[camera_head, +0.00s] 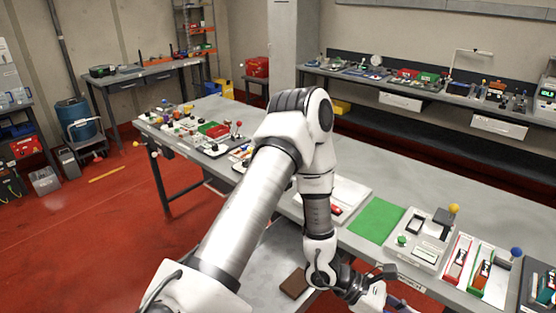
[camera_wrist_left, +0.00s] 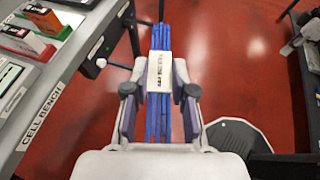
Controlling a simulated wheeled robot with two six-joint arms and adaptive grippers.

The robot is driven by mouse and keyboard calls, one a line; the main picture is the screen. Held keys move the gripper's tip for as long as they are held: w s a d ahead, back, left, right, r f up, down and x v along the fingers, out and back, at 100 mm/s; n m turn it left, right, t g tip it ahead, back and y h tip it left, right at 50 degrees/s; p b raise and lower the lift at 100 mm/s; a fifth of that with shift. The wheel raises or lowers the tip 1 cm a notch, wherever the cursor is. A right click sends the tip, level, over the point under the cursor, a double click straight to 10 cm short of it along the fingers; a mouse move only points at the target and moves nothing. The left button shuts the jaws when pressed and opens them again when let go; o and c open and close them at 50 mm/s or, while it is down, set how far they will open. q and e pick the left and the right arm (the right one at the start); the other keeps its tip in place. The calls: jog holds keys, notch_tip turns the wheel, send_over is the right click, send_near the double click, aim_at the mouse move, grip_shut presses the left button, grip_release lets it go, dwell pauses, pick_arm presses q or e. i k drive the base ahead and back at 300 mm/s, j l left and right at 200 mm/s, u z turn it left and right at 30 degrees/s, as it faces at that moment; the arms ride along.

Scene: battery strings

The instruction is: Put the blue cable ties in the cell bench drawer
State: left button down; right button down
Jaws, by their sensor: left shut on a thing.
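My left gripper (camera_wrist_left: 159,92) is shut on the blue cable ties (camera_wrist_left: 161,38), a long bundle with a white printed label band. It holds them over the red floor, just off the bench front. In the head view the left gripper (camera_head: 378,298) is at the bottom edge, by the front of the cell bench; the ties are hardly visible there. The cell bench edge (camera_wrist_left: 48,108) carries a "CELL BENCH" label. Under it a dark front with a white knob (camera_wrist_left: 101,63) shows, seemingly the drawer; I cannot tell how far it is open. My right gripper is out of view.
The bench top holds a green mat (camera_head: 377,220), a grey device with a yellow knob (camera_head: 453,209) and red-and-white trays (camera_head: 458,260). A brown block (camera_head: 294,283) lies on a grey surface below the bench top. A dark bench leg stands near the knob.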

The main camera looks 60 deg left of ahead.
aim_at(269, 275)
jog(key=k+j+z, duration=0.15)
jog(key=j, duration=0.4)
jog(key=k+j+z, duration=0.15)
jog(key=k+j, duration=0.25)
jog(key=k+j+z, duration=0.15)
jog(key=k+j, duration=0.15)
jog(key=j, duration=0.25)
jog(key=k+j+z, duration=0.15)
jog(key=k+j, duration=0.15)
jog(key=j, duration=0.15)
